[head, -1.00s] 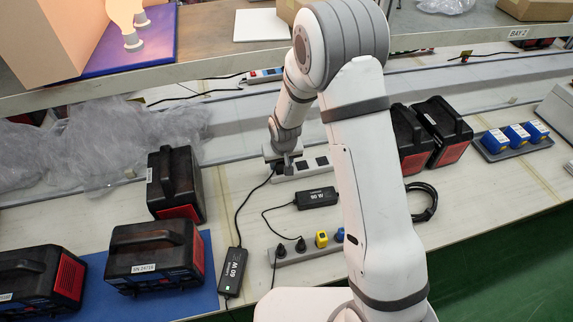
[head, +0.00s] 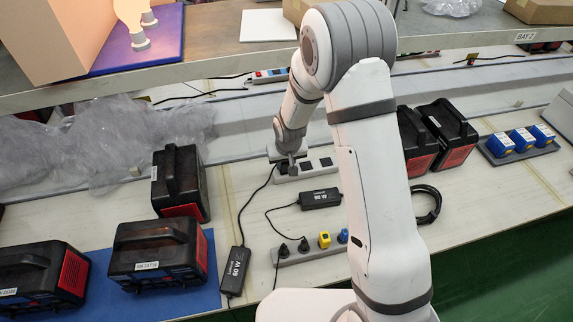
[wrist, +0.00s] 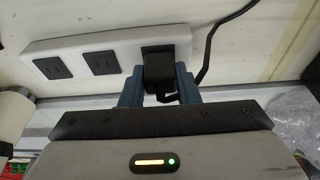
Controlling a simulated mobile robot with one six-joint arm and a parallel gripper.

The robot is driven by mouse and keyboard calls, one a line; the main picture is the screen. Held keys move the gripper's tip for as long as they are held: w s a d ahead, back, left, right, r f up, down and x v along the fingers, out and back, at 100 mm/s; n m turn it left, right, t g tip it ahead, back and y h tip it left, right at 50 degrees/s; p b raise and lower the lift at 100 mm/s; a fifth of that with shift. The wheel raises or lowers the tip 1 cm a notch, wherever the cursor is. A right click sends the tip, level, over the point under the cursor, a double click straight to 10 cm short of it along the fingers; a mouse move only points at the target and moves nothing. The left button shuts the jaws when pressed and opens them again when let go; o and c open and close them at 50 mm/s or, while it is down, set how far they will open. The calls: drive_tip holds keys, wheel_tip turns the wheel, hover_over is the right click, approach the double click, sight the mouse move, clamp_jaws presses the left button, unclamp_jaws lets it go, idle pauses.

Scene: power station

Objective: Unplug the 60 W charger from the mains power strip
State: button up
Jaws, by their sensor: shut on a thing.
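The 60 W charger (head: 235,272) is a black brick at the front edge of the bench. Its cable runs up to the white power strip (head: 318,168) under my gripper (head: 288,163). In the wrist view, my gripper (wrist: 158,88) has its blue-grey fingers shut on a black plug (wrist: 158,72) at the end of the white strip (wrist: 80,50). The plug is in front of a dark socket; I cannot tell whether its pins are still in. Two other sockets on the strip look empty.
Another charger (head: 320,198) lies in front of the strip. A grey strip (head: 318,250) holds black, yellow and blue plugs. Black battery packs (head: 155,255) stand left, more (head: 448,135) right. Crumpled plastic (head: 90,145) lies left; a shelf overhangs behind.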

drive_tip(key=shift+r, duration=0.15)
drive_tip(key=shift+w+p+v, duration=0.15)
drive_tip(key=shift+p+v, duration=0.3)
drive_tip(key=shift+v, duration=0.5)
drive_tip(key=shift+w+p+v, duration=0.15)
drive_tip(key=shift+p+v, duration=0.3)
drive_tip(key=shift+v, duration=0.45)
drive_tip(key=shift+a, duration=0.2)
